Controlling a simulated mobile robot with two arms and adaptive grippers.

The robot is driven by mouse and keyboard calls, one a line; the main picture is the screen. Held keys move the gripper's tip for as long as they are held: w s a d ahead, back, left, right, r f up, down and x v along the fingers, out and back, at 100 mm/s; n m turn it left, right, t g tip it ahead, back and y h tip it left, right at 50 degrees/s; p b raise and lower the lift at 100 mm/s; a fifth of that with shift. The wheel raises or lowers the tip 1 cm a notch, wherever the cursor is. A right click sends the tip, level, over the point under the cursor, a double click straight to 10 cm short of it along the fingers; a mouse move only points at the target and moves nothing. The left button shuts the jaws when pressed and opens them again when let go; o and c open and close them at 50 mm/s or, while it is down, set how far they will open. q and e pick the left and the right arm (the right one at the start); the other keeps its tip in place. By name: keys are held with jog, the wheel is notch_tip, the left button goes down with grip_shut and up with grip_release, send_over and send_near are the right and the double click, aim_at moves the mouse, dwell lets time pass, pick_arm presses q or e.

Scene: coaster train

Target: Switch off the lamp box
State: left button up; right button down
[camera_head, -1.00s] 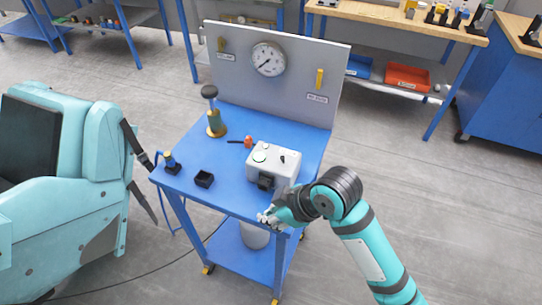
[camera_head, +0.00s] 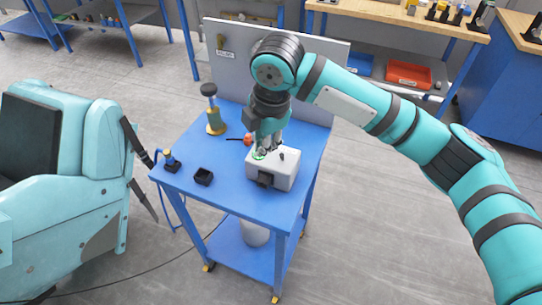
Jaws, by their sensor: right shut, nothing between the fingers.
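The lamp box (camera_head: 283,177) is a light grey box on the blue cart, with a black part on its front face. A round green-edged spot (camera_head: 258,156) shows on its top left, partly covered by my fingers. A small dark switch (camera_head: 282,156) sticks up on its top right. My right gripper (camera_head: 264,153) points down over the top left of the box, shut and empty. It is left of the switch; whether the fingertips touch the box I cannot tell. My left gripper is not in view.
The blue cart (camera_head: 233,192) carries a brass-based post with a black knob (camera_head: 213,110), an orange-red piece (camera_head: 248,139), a small black tray (camera_head: 203,176) and a blue-topped part (camera_head: 171,162). A grey back panel (camera_head: 232,73) stands behind, its gauge hidden by my arm.

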aim_at(282, 157)
jog(key=shift+f, duration=0.1)
jog(key=f, duration=0.2)
jog(key=w+a+f+p, duration=0.1)
jog(key=f, duration=0.2)
jog(key=f+p, duration=0.1)
jog(key=f, duration=0.2)
jog(key=shift+w+a+f, duration=0.15)
jog(key=shift+f, duration=0.1)
jog(key=shift+w+f+p, duration=0.2)
jog(key=shift+f+p, duration=0.15)
jog(key=shift+f, duration=0.2)
jog(key=shift+w+d+r+p, duration=0.3)
jog(key=shift+w+d, duration=0.05)
jog(key=shift+d, duration=0.15)
jog(key=shift+w+d+r+p, duration=0.25)
jog(key=shift+w+d+p, duration=0.1)
jog(key=shift+d, duration=0.15)
jog(key=shift+w+d, duration=0.3)
jog(key=shift+d, duration=0.25)
